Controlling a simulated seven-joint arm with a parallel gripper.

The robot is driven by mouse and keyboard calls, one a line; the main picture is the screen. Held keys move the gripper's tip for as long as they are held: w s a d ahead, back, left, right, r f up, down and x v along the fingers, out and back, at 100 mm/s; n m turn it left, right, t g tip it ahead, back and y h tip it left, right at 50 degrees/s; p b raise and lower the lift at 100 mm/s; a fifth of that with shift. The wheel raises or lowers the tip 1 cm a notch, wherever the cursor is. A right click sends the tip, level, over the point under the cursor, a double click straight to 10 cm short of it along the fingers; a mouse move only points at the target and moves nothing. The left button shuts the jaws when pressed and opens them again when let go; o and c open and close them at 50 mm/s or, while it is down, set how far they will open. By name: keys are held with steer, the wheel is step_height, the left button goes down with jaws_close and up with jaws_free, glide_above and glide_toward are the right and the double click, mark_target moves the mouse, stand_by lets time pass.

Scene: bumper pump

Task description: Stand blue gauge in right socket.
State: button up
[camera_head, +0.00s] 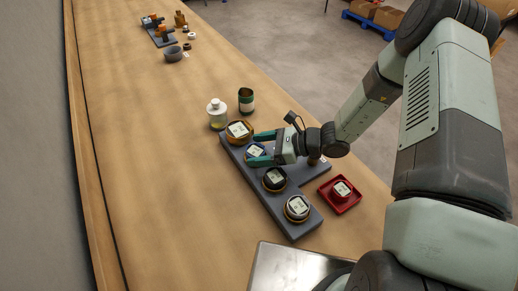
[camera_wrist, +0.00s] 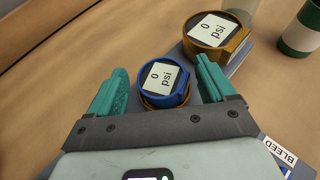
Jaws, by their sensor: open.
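The blue gauge (camera_wrist: 184,92), its white face reading "0 psi", sits at a brass ring socket (camera_wrist: 152,102) on the grey base. I cannot tell if it is fully seated in the ring. It also shows in the head view (camera_head: 256,151). My gripper (camera_wrist: 160,78) is open, with one teal finger on each side of the blue gauge and visible gaps between. In the head view my gripper (camera_head: 255,147) reaches in low from the right. The grey base (camera_head: 312,223) carries a row of gauges; which socket is the right one is unclear.
A brass gauge (camera_head: 239,130) stands close beside the blue one. A black gauge (camera_head: 275,178) and a silver gauge (camera_head: 297,208) follow along the base. A red tray (camera_head: 352,205) holds a red gauge. A bottle (camera_head: 217,115) and green can (camera_head: 246,101) stand behind.

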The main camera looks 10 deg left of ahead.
steer(key=v, duration=1.1)
steer(key=shift+d+r, duration=0.15)
steer(key=shift+d, duration=0.15)
stand_by(1.4)
